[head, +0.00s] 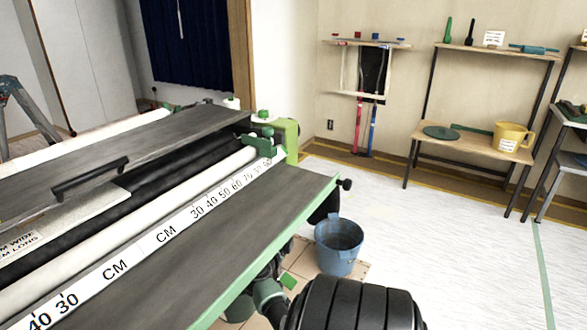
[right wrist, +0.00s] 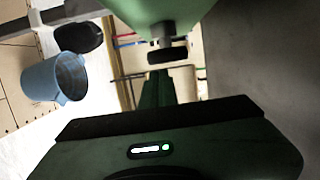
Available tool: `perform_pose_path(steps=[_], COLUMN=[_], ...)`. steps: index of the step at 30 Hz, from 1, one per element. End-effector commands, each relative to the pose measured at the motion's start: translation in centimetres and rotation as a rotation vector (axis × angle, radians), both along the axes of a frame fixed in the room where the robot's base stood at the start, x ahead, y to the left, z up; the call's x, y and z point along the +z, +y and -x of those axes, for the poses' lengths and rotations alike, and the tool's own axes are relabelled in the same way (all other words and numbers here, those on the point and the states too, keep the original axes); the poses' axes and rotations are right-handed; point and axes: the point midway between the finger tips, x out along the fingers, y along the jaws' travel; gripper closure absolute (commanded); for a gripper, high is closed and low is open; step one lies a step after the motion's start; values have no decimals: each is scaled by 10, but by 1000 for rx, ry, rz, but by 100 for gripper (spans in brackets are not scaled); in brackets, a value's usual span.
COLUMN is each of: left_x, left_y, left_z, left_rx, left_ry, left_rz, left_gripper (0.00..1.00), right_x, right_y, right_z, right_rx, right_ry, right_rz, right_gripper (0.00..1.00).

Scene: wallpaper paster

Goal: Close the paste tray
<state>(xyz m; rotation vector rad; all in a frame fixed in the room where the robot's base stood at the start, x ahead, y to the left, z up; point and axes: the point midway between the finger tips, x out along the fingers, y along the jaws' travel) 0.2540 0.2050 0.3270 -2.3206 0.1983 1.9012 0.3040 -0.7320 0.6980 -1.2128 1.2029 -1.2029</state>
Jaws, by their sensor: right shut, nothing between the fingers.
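The wallpaper paster fills the left of the head view, with a grey front board (head: 220,235), a ruler strip (head: 165,235), white rollers and a grey top cover (head: 130,150) with a black handle (head: 90,180). I cannot tell which part is the paste tray. My right gripper (right wrist: 156,80) is shut and empty in the right wrist view. Its green fingers point toward a black knob (right wrist: 167,54) under a green part (right wrist: 160,15); I cannot tell whether they touch. In the head view my right arm is low, beside the front board, its fingers hidden. My left gripper is not in view.
A blue bucket (head: 339,245) stands on the floor right of the paster; it also shows in the right wrist view (right wrist: 55,80). Shelves with a yellow bucket (head: 513,138) stand by the back wall. White floor is clear at right.

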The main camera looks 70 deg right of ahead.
Motion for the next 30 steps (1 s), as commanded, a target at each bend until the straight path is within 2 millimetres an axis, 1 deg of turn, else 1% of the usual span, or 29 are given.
perform_pose_path(steps=[3,11,14,17,20,22,24,27,30], left_x=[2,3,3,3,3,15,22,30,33], left_y=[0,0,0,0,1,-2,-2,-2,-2], left_z=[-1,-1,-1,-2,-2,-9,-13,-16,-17], left_rx=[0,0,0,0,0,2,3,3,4], left_ry=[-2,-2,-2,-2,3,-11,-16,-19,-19], left_rz=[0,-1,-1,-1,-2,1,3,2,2], left_gripper=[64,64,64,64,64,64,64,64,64], right_x=[0,0,0,0,0,-1,-1,0,1], right_y=[-1,0,-1,-5,-10,-13,-16,-18,-19], right_z=[-4,-4,-8,-24,-45,-59,-69,-78,-82], right_rx=[0,1,1,1,3,4,4,4,7], right_ry=[1,1,0,-2,-3,-3,-1,0,0], right_rz=[0,0,0,0,0,0,1,1,2], right_gripper=[100,100,100,100,100,100,100,100,100])
